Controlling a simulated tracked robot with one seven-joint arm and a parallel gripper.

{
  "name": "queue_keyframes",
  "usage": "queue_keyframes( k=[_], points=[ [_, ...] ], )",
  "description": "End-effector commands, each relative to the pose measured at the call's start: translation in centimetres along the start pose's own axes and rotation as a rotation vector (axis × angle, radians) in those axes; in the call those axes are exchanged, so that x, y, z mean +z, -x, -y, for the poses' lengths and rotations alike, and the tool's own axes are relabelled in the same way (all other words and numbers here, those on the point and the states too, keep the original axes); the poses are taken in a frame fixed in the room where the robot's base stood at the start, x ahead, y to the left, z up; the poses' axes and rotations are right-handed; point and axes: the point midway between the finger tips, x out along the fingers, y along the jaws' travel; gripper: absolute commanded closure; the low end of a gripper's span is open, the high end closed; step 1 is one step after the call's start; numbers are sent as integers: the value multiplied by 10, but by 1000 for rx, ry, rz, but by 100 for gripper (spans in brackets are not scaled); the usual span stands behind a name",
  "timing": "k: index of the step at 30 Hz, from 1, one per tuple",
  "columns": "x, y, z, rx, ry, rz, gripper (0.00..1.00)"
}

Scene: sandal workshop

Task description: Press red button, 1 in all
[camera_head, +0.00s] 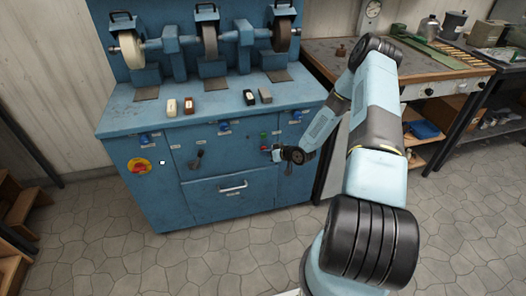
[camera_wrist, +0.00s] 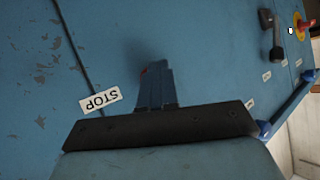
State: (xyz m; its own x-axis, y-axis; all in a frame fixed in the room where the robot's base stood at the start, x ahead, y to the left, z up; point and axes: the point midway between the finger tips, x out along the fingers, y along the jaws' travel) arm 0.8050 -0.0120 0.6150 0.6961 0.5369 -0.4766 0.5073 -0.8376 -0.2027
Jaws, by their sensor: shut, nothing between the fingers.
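The blue machine's front panel (camera_head: 220,150) carries a small red button (camera_head: 264,148), with a green one (camera_head: 263,134) just above it. My gripper (camera_head: 274,151) is shut and empty, right at the red button. In the wrist view my shut fingers (camera_wrist: 155,72) point at the panel and cover most of the red button. Only a red sliver (camera_wrist: 145,72) shows at the fingertips' left edge, near a white STOP label (camera_wrist: 100,101). I cannot tell whether the fingertips touch the button or whether it is pushed in.
A drawer handle (camera_head: 232,187) sticks out below. Grinding wheels (camera_head: 131,50) stand on top. A workbench (camera_head: 400,65) is at the right. The stone floor in front is clear.

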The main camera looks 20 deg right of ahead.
Motion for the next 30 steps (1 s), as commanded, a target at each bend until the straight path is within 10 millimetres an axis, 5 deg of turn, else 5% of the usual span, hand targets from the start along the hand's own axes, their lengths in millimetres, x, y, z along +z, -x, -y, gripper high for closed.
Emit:
queue_keyframes(
  k=[30],
  points=[
    [20,28,20,0,-1,1,100]
  ],
)
